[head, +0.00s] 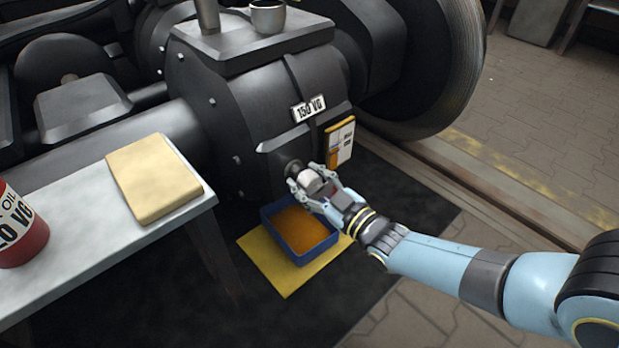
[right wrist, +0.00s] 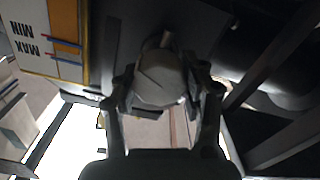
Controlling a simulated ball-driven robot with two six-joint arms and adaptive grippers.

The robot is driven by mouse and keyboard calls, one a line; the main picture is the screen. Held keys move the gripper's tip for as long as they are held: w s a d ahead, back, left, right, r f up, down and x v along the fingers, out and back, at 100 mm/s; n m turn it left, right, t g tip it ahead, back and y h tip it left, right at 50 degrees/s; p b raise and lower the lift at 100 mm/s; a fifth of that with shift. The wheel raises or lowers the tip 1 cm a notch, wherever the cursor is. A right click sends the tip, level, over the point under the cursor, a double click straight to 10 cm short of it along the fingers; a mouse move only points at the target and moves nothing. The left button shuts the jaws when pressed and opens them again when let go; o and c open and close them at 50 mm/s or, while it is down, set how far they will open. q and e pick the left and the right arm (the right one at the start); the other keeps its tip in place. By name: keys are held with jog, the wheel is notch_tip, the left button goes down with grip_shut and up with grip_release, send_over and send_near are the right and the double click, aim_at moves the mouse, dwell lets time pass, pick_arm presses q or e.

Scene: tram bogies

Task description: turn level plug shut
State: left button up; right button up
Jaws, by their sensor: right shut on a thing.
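The level plug (head: 309,181) is a pale round knob at the lower front of the dark gearbox housing (head: 240,110). My right gripper (head: 318,188) is shut on it, with fingers on both sides. In the right wrist view the plug (right wrist: 160,82) sits between the two fingers, with a thin line across its pale face. A short stem shows behind it. How far the plug is screwed in cannot be told. My left gripper is not in view.
A blue tray (head: 305,255) of amber oil stands on a yellow mat (head: 272,270) below the plug. A MIN/MAX gauge plate (head: 340,143) is right of the plug. A bench (head: 60,250) at left holds a folded tan cloth (head: 153,178) and a red oil can (head: 18,235).

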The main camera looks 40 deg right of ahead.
jog(key=n, duration=0.5)
jog(key=shift+a+f+n, duration=0.1)
jog(key=shift+a+n, duration=0.05)
jog(key=shift+n, duration=0.15)
jog(key=n, duration=0.6)
jog(key=shift+s+f, duration=0.1)
jog(key=shift+f, duration=0.1)
jog(key=n, duration=0.5)
jog(key=shift+f+n, duration=0.1)
jog(key=shift+n, duration=0.2)
jog(key=n, duration=0.5)
jog(key=shift+f+n, duration=0.15)
jog(key=shift+n, duration=0.15)
jog(key=o, duration=1.2)
